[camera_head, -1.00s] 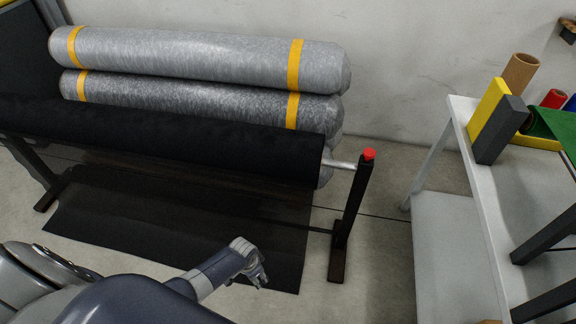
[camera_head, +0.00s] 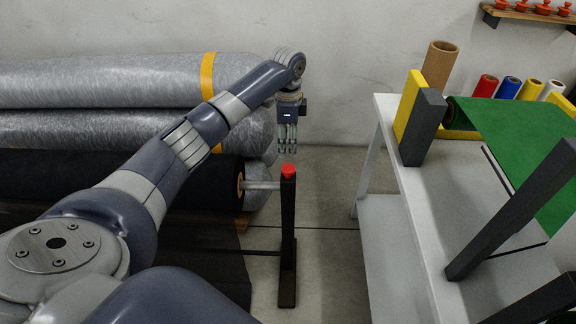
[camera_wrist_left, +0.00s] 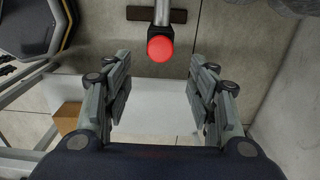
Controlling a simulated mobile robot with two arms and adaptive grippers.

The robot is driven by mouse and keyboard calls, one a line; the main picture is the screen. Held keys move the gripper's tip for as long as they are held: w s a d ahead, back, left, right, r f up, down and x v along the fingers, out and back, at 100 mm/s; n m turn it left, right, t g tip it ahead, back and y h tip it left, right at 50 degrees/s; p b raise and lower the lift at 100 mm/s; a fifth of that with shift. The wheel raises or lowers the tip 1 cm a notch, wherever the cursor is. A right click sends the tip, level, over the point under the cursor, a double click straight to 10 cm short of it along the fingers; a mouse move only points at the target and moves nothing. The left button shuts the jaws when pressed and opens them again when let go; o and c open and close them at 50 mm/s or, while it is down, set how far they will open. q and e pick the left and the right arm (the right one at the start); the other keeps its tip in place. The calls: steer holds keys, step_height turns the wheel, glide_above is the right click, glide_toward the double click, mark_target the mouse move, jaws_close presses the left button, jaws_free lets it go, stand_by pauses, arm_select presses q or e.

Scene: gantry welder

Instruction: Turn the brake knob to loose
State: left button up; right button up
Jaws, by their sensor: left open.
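The red brake knob (camera_head: 288,170) sits on top of a dark upright post (camera_head: 288,235) that carries the right end of the roll's metal shaft (camera_head: 262,185). My left gripper (camera_head: 287,150) points down just above and behind the knob in the head view. In the left wrist view the knob (camera_wrist_left: 160,48) lies ahead of the gap between my fingers, near the top middle. My left gripper (camera_wrist_left: 160,100) is open and empty, apart from the knob. My right gripper is not in view.
A black roll (camera_head: 200,180) hangs on the shaft, with grey rolls (camera_head: 130,80) stacked behind it against the wall. A white table (camera_head: 410,190) with a green sheet (camera_head: 520,140) stands to the right. Bare floor lies between post and table.

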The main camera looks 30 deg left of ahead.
mark_target(288, 168)
arm_select(q)
step_height(288, 168, down, 9)
steer(key=shift+f, duration=0.55)
steer(key=shift+c, duration=1.3)
steer(key=c, duration=0.7)
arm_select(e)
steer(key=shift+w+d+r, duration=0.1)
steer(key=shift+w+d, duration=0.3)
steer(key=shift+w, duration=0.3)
